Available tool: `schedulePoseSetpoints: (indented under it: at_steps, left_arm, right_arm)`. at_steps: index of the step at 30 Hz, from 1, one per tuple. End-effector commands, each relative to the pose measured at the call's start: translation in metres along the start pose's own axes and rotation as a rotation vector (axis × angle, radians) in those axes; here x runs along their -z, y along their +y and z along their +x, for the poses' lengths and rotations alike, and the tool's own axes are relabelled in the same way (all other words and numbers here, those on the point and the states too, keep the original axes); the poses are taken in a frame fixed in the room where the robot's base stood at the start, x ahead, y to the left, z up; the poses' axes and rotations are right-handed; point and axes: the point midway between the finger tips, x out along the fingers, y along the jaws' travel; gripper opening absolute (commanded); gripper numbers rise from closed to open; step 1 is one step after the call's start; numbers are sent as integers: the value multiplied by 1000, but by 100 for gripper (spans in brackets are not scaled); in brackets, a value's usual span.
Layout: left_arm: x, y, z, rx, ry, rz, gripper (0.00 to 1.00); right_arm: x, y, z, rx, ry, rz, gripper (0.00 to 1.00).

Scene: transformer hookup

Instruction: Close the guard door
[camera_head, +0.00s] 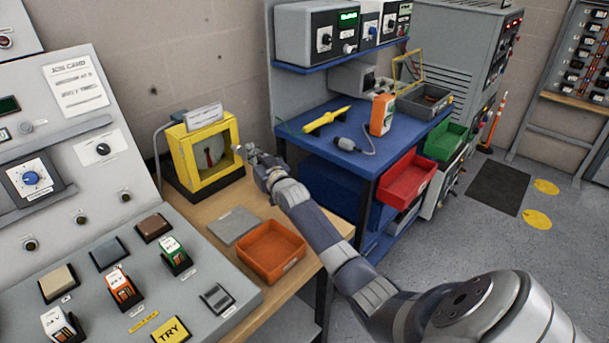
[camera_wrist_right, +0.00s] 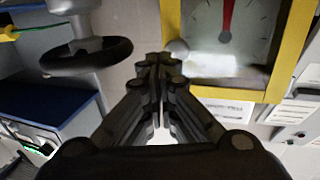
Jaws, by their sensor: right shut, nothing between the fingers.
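The guard door is a yellow square frame (camera_head: 207,183) on the front of a dark-based box with a gauge inside, on the wooden bench left of centre. In the head view it looks close to flush with the box; I cannot tell whether it is fully closed. My right gripper (camera_head: 248,155) is at the frame's right edge. In the wrist view the yellow frame (camera_wrist_right: 290,50) and gauge (camera_wrist_right: 226,38) fill the upper right. The right gripper (camera_wrist_right: 160,66) is shut and empty, its tips beside a frame corner; contact is unclear. My left gripper is not in view.
An orange tray (camera_head: 270,250) and grey plate (camera_head: 234,226) lie on the bench below my right arm. A sloped control console (camera_head: 110,255) stands at the left. A blue workbench (camera_head: 350,150) with tools stands to the right. A dark ring (camera_wrist_right: 85,57) shows in the wrist view.

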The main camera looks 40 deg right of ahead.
Motion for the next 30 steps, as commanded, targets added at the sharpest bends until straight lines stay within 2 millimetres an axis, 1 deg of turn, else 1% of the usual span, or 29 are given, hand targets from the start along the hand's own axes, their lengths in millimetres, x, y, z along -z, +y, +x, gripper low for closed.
schedulePoseSetpoints:
  at_steps: [1,6,9,11,16,19,23,27,30]
  left_arm:
    - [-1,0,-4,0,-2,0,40]
    - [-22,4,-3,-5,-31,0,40]
    - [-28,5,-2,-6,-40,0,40]
    - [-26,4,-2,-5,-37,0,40]
    - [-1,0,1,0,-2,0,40]
    - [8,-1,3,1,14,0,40]
    - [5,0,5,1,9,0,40]
    - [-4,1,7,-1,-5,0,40]
    - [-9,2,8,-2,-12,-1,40]
  right_arm:
    - [2,0,-1,1,0,-1,0]
    - [-1,6,-22,1,0,-2,0]
    - [-1,10,-35,1,0,-2,0]
    - [-1,12,-45,1,0,-1,0]
    - [-2,22,-78,2,-1,-2,0]
    - [-2,28,-99,2,-2,-2,0]
    - [-2,36,-126,1,-2,-4,0]
    - [-2,43,-153,1,-3,-1,0]
    - [-1,47,-169,2,-1,-2,0]
